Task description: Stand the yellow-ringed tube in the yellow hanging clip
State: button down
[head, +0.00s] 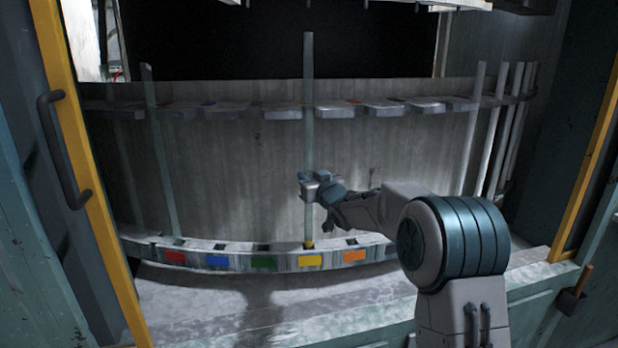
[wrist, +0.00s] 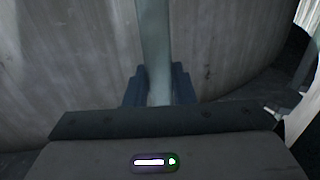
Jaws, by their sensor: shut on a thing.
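The yellow-ringed tube (head: 308,80) stands about upright in the middle of the head view, with its yellow ring (head: 309,244) at the low end. My gripper (head: 312,188) is shut on its middle; the wrist view shows the tube (wrist: 154,50) between the fingers (wrist: 159,88). The low end is at the lower rail, right above the yellow label (head: 310,261). I cannot tell whether it sits in the rail or just above it. The tube crosses the upper clip rail (head: 283,111); whether it is in a clip or in front of it is unclear.
The lower rail (head: 335,260) curves along the back wall with red, blue, green and orange labels beside the yellow. Another tube (head: 160,160) stands at left. Several tubes (head: 490,130) stand close together at right. A yellow-edged frame (head: 85,150) with a handle bounds the left side.

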jog(key=shift+f+b, duration=2.25)
jog(key=shift+f, duration=0.6)
jog(key=c, duration=1.1)
grip_release()
jog(key=shift+c, duration=0.2)
jog(key=shift+s, duration=0.1)
